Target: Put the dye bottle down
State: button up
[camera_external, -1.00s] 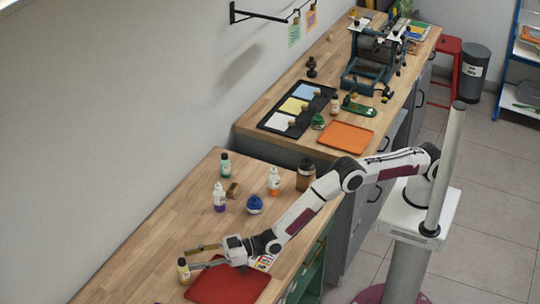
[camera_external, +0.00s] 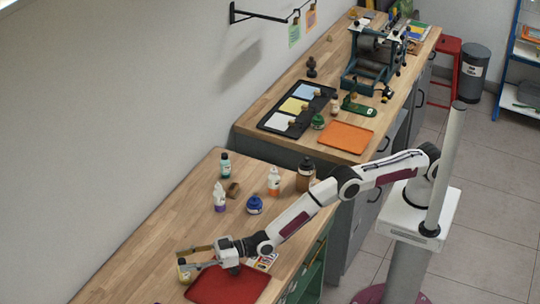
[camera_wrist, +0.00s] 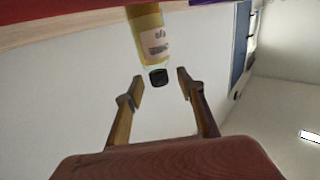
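A yellow dye bottle (camera_external: 183,273) with a dark cap stands on the near wooden bench, just left of a red mat. In the wrist view, whose picture is turned over, the yellow bottle (camera_wrist: 147,35) has a pale label and its cap points down toward my gripper (camera_wrist: 161,82). My gripper is open, with a fingertip on each side of the cap and a visible gap on both sides. In the external view my gripper (camera_external: 182,258) reaches left over the mat, and one finger partly covers the bottle's top.
The red mat (camera_external: 228,287) lies under my gripper, with a small colour card (camera_external: 264,260) beside it. Farther back stand a purple-labelled bottle (camera_external: 219,199), blue pot (camera_external: 254,205), orange-labelled bottle (camera_external: 273,182), brown bottle (camera_external: 305,175) and teal bottle (camera_external: 225,165). Bare wood lies between.

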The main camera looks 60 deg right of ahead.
grip_shut()
jog(key=shift+r, duration=0.15)
notch_tip(320, 180, up, 10)
dwell(1.0)
dwell(0.7)
